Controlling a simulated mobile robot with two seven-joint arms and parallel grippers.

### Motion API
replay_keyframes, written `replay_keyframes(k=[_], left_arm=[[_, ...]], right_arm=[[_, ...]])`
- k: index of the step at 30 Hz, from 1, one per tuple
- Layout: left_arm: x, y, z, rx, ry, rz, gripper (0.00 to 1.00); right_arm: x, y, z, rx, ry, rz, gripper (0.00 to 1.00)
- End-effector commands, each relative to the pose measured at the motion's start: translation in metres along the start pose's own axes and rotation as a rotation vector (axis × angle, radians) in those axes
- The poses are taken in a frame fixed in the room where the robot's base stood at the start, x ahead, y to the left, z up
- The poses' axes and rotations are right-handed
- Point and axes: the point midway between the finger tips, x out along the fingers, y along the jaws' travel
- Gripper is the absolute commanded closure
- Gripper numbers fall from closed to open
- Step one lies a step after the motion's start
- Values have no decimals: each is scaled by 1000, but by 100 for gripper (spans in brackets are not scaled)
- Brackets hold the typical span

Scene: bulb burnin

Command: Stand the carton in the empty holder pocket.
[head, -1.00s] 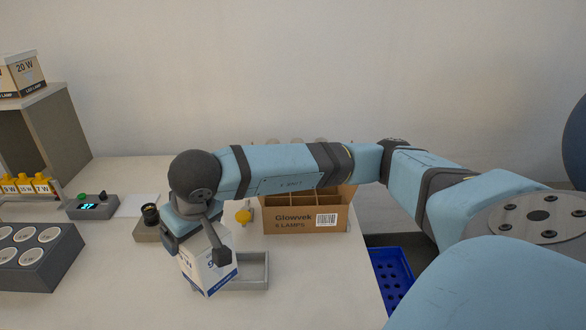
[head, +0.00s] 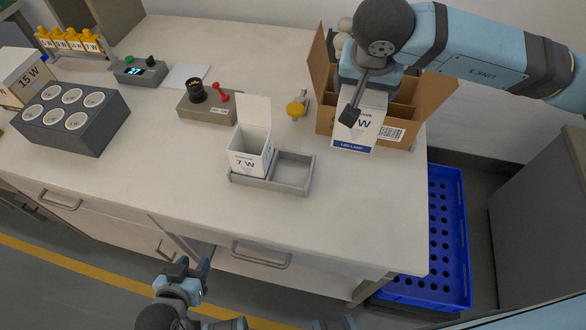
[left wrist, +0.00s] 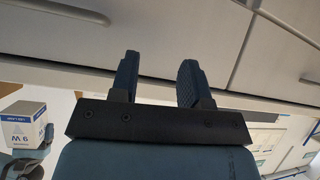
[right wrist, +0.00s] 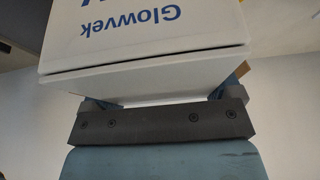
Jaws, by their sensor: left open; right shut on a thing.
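The white and blue carton (head: 352,138) is held roughly upright at the front of the brown lamp box; I cannot tell if its bottom touches the table. My right gripper (head: 364,88) is shut on its upper part, with the fingertips mostly hidden. In the right wrist view the carton (right wrist: 150,45) fills the space beyond the jaws. The grey holder (head: 268,187) has two pockets. An open 7 W carton (head: 248,160) stands in its left pocket; its right pocket (head: 293,168) is empty. My left gripper (head: 195,268) is open and empty, low in front of the table.
The brown divided box (head: 408,130) stands right of the holder. A grey block with several round wells (head: 72,122) is at left. The table front is clear. A blue crate (head: 447,230) stands below, right.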

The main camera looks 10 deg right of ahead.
Motion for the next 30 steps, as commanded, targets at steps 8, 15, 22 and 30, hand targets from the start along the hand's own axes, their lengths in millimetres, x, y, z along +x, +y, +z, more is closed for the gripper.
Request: replay_keyframes(k=[8, 15, 22, 30], left_arm=[[0, -3, 16, 22, -6, 2, 57], [5, -2, 19, 29, 2, 4, 57], [6, -1, 12, 30, 23, 5, 57], [9, 0, 17, 30, 21, 5, 57]], right_arm=[[-16, -46, 17, 572, 6, 239, 55], [-40, -74, 28, 1077, 3, 446, 55], [-58, -87, 34, 1373, -1, 569, 55], [-28, -89, 50, 1433, -4, 601, 55]])
